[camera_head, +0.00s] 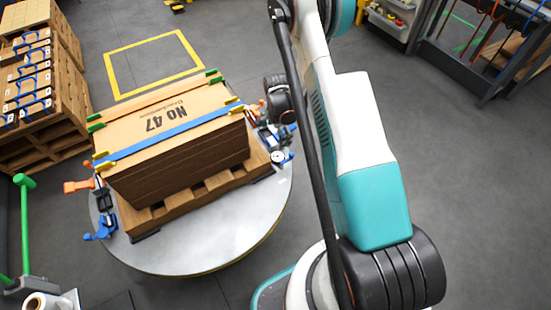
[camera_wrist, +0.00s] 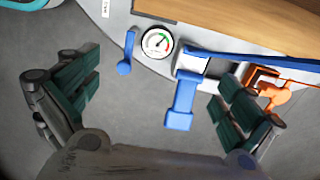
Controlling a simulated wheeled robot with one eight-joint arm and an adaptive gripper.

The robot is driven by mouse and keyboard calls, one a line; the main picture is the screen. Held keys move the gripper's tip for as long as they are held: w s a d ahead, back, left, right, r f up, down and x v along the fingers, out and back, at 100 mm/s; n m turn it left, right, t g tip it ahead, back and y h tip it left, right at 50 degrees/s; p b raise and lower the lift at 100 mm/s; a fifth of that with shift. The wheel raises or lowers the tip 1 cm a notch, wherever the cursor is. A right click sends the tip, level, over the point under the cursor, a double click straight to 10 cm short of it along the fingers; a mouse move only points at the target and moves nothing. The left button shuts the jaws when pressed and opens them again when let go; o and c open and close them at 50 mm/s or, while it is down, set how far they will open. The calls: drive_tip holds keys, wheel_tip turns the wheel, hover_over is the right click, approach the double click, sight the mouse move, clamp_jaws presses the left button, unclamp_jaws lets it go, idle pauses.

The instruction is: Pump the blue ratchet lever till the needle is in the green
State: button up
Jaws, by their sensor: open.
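The blue ratchet lever (camera_wrist: 182,102) sticks out from the end of the blue strap (camera_wrist: 245,59), in the gap between my fingers and not touched by them. My gripper (camera_wrist: 155,90) is open and empty. The round white gauge (camera_wrist: 153,45) is left of the lever; a small green mark and the needle show toward its upper right, too small to tell if they line up. The gauge also shows in the head view (camera_head: 277,157) beside the pallet. A second blue lever with a ball end (camera_wrist: 126,55) is left of the gauge.
An orange ratchet (camera_wrist: 272,90) is close to my right finger. More blue and orange hardware is at the table's left. A loaded pallet stands far left.

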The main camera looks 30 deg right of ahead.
wheel_tip(320, 180, down, 5)
drive_tip(key=shift+r+b, duration=0.1)
drive_tip(key=shift+b, duration=0.6)
wheel_tip(320, 180, up, 10)
drive_tip(key=p, duration=0.4)
